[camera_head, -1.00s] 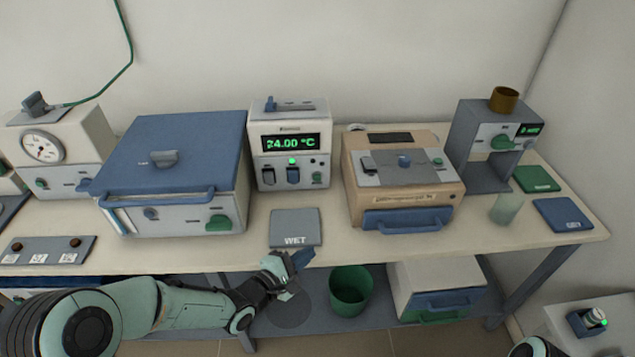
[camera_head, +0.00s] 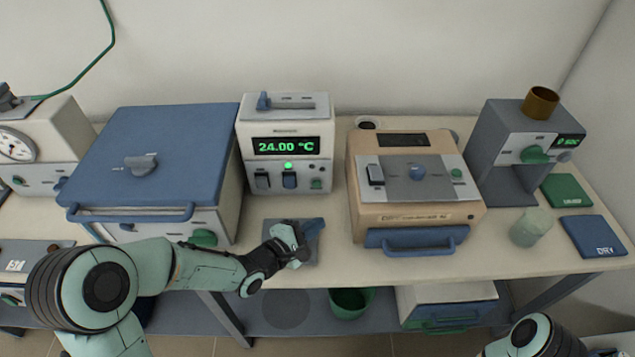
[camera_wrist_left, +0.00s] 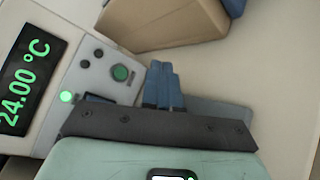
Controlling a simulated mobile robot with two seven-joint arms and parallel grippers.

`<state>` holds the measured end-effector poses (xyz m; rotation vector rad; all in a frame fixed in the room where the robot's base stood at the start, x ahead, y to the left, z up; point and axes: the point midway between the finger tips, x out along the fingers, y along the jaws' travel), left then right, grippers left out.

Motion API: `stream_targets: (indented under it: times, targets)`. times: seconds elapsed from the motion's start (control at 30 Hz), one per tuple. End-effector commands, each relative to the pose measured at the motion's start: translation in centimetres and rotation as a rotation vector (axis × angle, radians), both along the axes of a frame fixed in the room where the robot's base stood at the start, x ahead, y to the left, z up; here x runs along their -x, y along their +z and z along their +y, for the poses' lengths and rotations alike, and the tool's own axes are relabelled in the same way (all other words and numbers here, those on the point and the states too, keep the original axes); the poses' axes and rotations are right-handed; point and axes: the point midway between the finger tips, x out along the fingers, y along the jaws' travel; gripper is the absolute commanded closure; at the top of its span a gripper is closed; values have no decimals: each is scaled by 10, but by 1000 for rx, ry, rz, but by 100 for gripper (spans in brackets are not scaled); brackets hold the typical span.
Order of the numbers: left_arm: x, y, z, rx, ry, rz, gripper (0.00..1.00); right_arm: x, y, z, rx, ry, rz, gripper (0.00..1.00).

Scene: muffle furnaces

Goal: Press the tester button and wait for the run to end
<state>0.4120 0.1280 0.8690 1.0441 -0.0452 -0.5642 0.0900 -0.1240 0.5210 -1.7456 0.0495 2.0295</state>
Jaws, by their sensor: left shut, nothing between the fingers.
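A white unit (camera_head: 285,150) with a green display reading 24.00 °C stands at the back middle. Its lit green lamp (camera_head: 288,165) is below the display, and a green button (camera_head: 316,184) is at its lower right. That button also shows in the left wrist view (camera_wrist_left: 121,73). A tan box (camera_head: 415,210) to the right has a dark display and a small green button (camera_head: 457,173). I cannot tell which is the tester. My left gripper (camera_head: 314,228) is shut and empty over the grey mat (camera_head: 275,232), in front of the white unit, apart from both buttons. My right gripper is out of view.
A blue-lidded furnace (camera_head: 150,150) stands left. A grey stand (camera_head: 515,140) with a brown cup is at right, with a translucent beaker (camera_head: 530,228) and a blue DRY mat (camera_head: 592,237) near it. A green bin (camera_head: 350,302) is below the table edge.

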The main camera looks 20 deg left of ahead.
Motion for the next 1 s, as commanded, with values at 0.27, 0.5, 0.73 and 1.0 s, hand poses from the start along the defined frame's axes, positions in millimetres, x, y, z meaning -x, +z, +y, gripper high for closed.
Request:
stream_targets:
  times: [0.27,0.5,0.73,1.0]
  targets:
    - [-12,0,3,0,1,-1,100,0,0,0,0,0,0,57]
    - [-44,0,12,1,0,-1,100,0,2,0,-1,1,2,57]
    - [-72,2,20,1,0,0,100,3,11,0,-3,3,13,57]
    - [-84,0,24,1,0,0,100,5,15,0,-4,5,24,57]
